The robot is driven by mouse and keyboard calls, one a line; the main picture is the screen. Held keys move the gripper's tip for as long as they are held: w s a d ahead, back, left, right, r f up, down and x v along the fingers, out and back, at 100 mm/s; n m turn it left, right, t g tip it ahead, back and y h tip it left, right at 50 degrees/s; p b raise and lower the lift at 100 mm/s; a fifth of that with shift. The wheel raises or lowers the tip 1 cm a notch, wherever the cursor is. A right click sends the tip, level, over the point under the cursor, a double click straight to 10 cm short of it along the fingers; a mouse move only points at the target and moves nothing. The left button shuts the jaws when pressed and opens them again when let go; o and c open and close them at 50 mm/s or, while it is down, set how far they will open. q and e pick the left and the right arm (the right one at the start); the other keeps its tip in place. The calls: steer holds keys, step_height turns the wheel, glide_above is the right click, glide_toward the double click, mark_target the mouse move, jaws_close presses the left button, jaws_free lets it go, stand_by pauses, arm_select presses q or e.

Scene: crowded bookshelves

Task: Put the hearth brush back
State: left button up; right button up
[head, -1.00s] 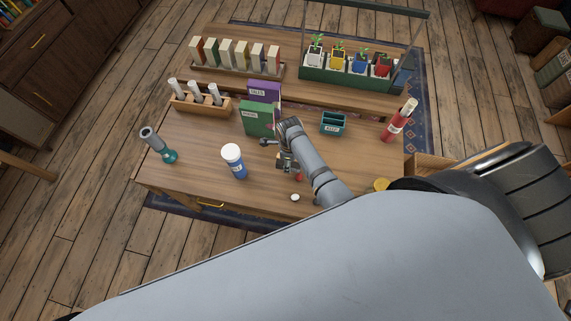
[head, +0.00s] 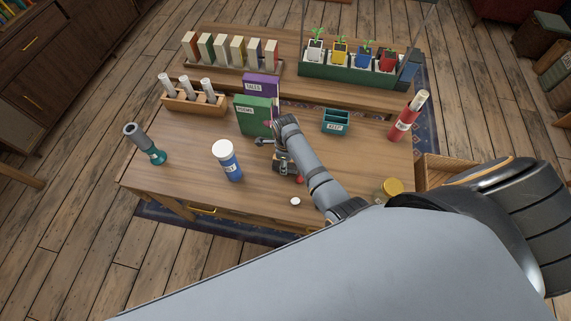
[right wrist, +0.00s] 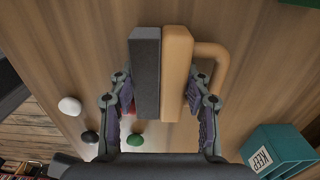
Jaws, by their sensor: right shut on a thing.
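My right gripper (right wrist: 160,112) has its fingers on both sides of a brush-like thing, a tan block (right wrist: 176,75) with a loop handle and a dark grey slab along one side. It appears to be the hearth brush. In the head view, my right gripper (head: 281,160) is low over the front half of the wooden table (head: 185,195), beside a green box (head: 254,117). The brush is mostly hidden by the arm there. Whether it touches the table is unclear. My left gripper is not in view.
A teal KEEP bin (head: 336,121) stands right of the gripper. A white ball (right wrist: 70,106), a black ball (right wrist: 90,137) and a green ball (right wrist: 135,140) lie near the fingers. A blue bottle (head: 227,160) and teal-based cylinder (head: 146,145) stand left. A planter (head: 345,68) is behind.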

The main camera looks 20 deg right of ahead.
steer(key=shift+f, duration=0.15)
steer(key=o, duration=1.4)
